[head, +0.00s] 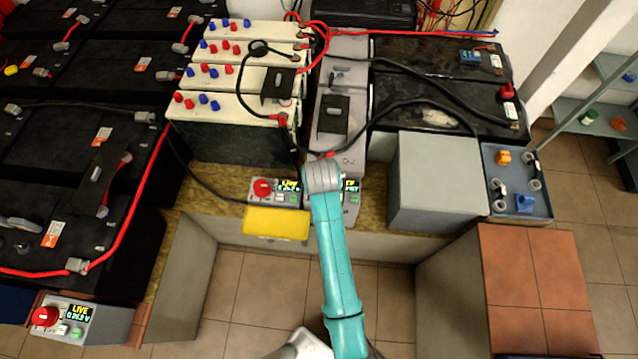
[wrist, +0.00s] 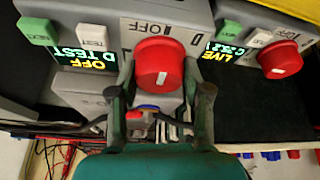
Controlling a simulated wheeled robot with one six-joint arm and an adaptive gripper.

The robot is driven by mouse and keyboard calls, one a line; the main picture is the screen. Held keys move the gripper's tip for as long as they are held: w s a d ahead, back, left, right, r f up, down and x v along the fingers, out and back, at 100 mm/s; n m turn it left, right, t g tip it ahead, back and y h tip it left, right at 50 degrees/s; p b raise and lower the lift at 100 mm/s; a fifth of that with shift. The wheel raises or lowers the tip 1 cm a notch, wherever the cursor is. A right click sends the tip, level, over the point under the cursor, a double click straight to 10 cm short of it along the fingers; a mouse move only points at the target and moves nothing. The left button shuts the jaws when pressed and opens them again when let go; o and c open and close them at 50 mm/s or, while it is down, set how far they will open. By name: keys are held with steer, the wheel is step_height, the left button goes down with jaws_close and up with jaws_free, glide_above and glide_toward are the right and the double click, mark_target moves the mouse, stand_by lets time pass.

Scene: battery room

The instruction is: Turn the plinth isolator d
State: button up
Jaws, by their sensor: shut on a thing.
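The plinth isolator d is a grey box (wrist: 75,94) in the wrist view, with a red round knob (wrist: 160,58), a green button and a small display (wrist: 85,58). The display shows upside down and reads OFF and D TEST. A printed OFF stands beside the knob, and a white mark is on the knob's face. My gripper (wrist: 165,85) has a finger on each side of the knob and is shut on it. In the head view my gripper (head: 322,180) covers most of this isolator (head: 352,212); only its right edge and part of its display show.
A neighbouring isolator (head: 263,188) with a red knob and LIVE display sits just left, a yellow panel (head: 276,223) below it. A third isolator (head: 46,317) is at lower left. Batteries and cables fill the back. A grey box (head: 435,180) stands close on the right.

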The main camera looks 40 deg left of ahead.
steer(key=shift+m, duration=0.3)
stand_by(0.4)
steer(key=o, duration=1.2)
steer(key=shift+c, duration=0.2)
steer(key=v, duration=1.2)
steer(key=shift+a, duration=0.1)
